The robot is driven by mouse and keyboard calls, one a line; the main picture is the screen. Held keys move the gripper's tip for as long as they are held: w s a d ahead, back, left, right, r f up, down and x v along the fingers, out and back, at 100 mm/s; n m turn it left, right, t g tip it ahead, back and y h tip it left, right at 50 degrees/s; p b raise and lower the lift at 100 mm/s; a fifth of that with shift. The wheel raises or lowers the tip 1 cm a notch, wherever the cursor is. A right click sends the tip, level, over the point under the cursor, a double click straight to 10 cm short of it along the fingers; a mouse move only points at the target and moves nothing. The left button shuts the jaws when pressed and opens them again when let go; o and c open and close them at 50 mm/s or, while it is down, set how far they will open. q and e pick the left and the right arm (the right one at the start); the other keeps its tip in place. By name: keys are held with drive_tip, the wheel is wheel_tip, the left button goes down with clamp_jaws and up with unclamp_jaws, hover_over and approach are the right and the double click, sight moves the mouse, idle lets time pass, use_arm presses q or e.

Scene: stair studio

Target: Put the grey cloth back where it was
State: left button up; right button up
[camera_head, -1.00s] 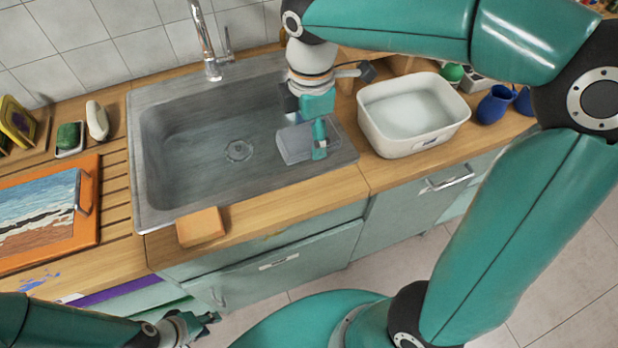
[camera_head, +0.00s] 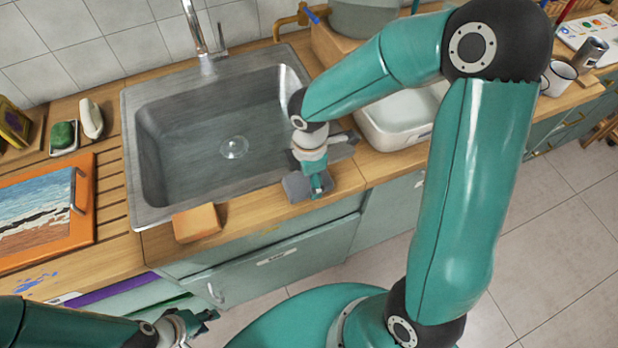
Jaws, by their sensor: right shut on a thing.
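The grey cloth (camera_head: 296,187) is a small folded grey piece at the front right of the sink. My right gripper (camera_head: 318,187) is shut on its right side, pointing down. The cloth is over the wooden counter's front strip, near the sink's front right corner. I cannot tell whether it touches the wood. My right gripper hides part of it. My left gripper (camera_head: 203,323) is low at the bottom left, in front of the cabinets and away from the cloth. Its fingers are too small to judge.
The steel sink (camera_head: 190,200) is empty. A tan block (camera_head: 197,222) sits at its front edge. A white basin (camera_head: 398,135) stands to the right, partly behind my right arm. A painted board (camera_head: 85,235), a green soap (camera_head: 62,134) and a white brush (camera_head: 91,119) are on the left.

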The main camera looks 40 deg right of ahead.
drive_tip(key=shift+f, duration=0.3)
drive_tip(key=o, duration=1)
wheel_tip(320, 180, up, 12)
drive_tip(key=shift+r, duration=0.1)
